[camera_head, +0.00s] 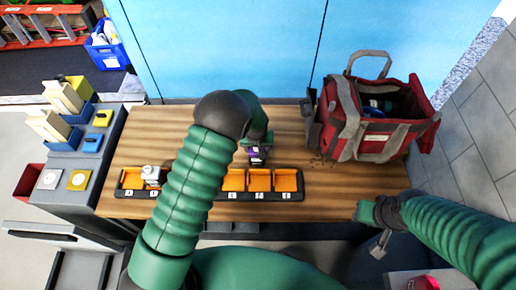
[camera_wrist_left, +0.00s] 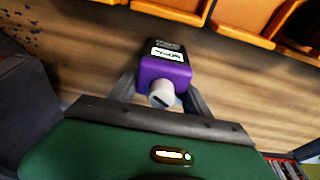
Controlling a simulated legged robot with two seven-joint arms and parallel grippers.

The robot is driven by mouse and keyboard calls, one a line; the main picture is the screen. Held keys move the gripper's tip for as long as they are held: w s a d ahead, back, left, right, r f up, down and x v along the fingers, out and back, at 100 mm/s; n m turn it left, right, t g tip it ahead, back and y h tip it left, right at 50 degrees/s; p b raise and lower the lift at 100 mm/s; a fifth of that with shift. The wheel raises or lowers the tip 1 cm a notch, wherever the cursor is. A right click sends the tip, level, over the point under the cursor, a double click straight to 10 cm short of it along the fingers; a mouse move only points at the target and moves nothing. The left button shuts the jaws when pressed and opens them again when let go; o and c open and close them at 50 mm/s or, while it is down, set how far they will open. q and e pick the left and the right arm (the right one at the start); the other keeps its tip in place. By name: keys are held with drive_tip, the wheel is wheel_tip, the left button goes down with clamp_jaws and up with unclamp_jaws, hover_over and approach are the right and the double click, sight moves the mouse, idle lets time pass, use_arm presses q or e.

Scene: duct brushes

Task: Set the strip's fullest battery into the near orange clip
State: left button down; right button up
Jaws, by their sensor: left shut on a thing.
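My left gripper (camera_head: 257,150) is shut on a purple and black battery (camera_wrist_left: 165,68) with a white label and a pale round knob. The label's print is too blurred to read surely. In the head view the battery (camera_head: 257,158) is just behind the black strip (camera_head: 222,196) with its row of orange compartments. A white and grey object (camera_head: 151,173) sits at the strip's left part; my left arm hides its middle. Yellow-orange (camera_head: 103,118) and blue (camera_head: 92,143) fixtures stand on the grey unit at left; I cannot tell which is the near clip. My right gripper (camera_head: 380,244) hangs at the table's front right.
A red and grey tool bag (camera_head: 372,125) stands on the wooden table's right side. The grey unit (camera_head: 62,205) also bears cream blocks and two square plates with round centres. Bare wood (camera_head: 340,182) lies right of the strip.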

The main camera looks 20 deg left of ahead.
use_arm(q)
drive_tip(key=shift+a, duration=0.3)
drive_tip(key=c, duration=0.9)
unclamp_jaws()
drive_tip(key=shift+a, duration=0.15)
drive_tip(key=shift+o, duration=2.1)
drive_tip(key=shift+d, duration=0.25)
drive_tip(key=shift+d+r, duration=0.1)
drive_tip(key=shift+d, duration=0.4)
drive_tip(key=shift+a, duration=0.15)
